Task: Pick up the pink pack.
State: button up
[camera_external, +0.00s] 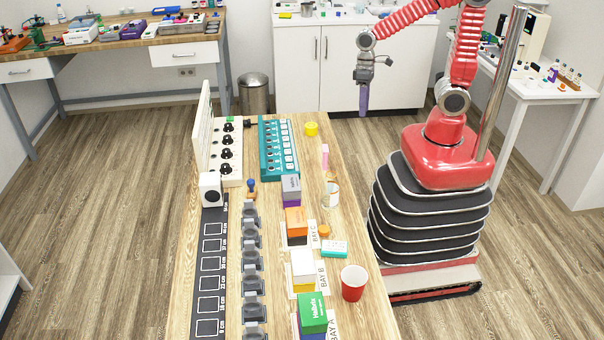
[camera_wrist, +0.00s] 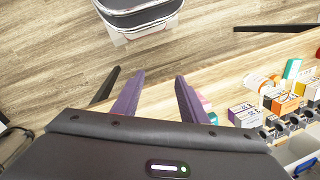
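The pink pack (camera_external: 325,156) is a small upright block on the wooden table, near its right edge in the external view. It stands between a yellow round piece and a small jar. My gripper (camera_external: 363,112) hangs with its purple fingers pointing down, above and to the right of the pack in the picture, clear of it.
Near the pack are the yellow piece (camera_external: 311,128), the jar (camera_external: 331,193) and a teal switch box (camera_external: 278,150). Stacked boxes, including a purple-and-grey pair (camera_external: 291,190), a white-and-teal pack (camera_external: 334,248) and a red cup (camera_external: 353,283) stand nearer the camera.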

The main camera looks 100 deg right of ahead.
jog(key=w+f+m+y, duration=0.4)
jog(key=w+f+m, duration=0.1)
jog(key=f, duration=0.1)
jog(key=w+f+m+y, duration=0.5)
jog(key=w+f+m, duration=0.1)
jog(key=shift+w+m+y, duration=0.15)
jog(key=shift+m+y, duration=0.15)
jog(key=m+t+y, duration=0.1)
jog(key=m+y, duration=0.1)
send_near(325, 147)
jog(key=shift+a, duration=0.4)
jog(key=shift+a+f, duration=0.1)
jog(key=shift+f, duration=0.05)
jog(key=x, duration=0.8)
jog(key=shift+a+f, duration=0.1)
jog(key=shift+a, duration=0.05)
